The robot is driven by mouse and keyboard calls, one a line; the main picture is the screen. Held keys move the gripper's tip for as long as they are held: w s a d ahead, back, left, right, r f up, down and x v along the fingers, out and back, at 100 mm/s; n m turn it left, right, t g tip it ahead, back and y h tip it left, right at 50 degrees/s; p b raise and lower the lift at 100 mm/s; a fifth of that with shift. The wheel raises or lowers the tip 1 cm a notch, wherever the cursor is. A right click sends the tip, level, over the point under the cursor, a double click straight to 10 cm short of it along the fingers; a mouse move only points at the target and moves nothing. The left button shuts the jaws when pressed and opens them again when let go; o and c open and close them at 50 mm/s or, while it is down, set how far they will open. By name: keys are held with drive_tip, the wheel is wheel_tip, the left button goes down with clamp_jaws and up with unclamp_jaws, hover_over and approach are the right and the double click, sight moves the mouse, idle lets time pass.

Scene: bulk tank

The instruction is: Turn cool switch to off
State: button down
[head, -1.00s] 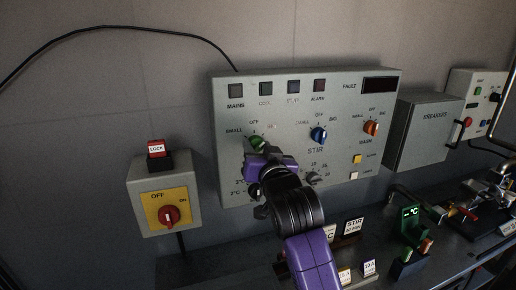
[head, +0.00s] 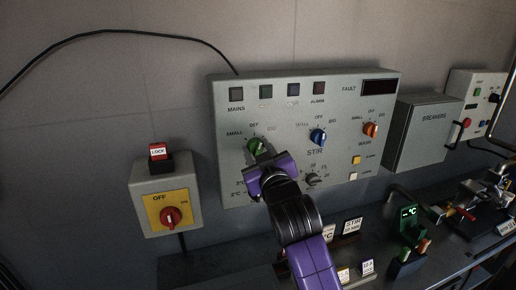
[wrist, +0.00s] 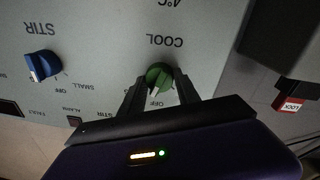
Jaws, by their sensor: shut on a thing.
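The green COOL knob (head: 254,146) is on the left of the grey control panel (head: 335,98), below its OFF label and between SMALL and BIG. My gripper (head: 259,155) reaches it from below and in front, hiding part of it and the print under it. In the wrist view, which is upside down, the green knob (wrist: 159,76) sits between the two dark fingertips of my gripper (wrist: 161,88), with COOL and OFF printed beside it. The fingers are shut on the knob. Its exact pointer direction is hard to tell.
A blue STIR knob (head: 318,137) and an orange WASH knob (head: 371,130) are to the right. A red rotary switch (head: 171,216) on a grey box is at lower left, under a red LOCK block (head: 158,151). A bench with fittings runs below right.

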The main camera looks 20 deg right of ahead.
drive_tip(key=shift+n+p, duration=0.45)
drive_tip(key=shift+n, duration=1.55)
drive_tip(key=c, duration=0.9)
unclamp_jaws()
drive_tip(key=shift+s, duration=0.1)
drive_tip(key=s, duration=0.5)
drive_tip(key=s+b, duration=0.1)
drive_tip(key=s, duration=0.1)
drive_tip(key=shift+s+a+f, duration=0.15)
drive_tip(key=shift+s+f, duration=0.1)
drive_tip(key=shift+s, duration=0.05)
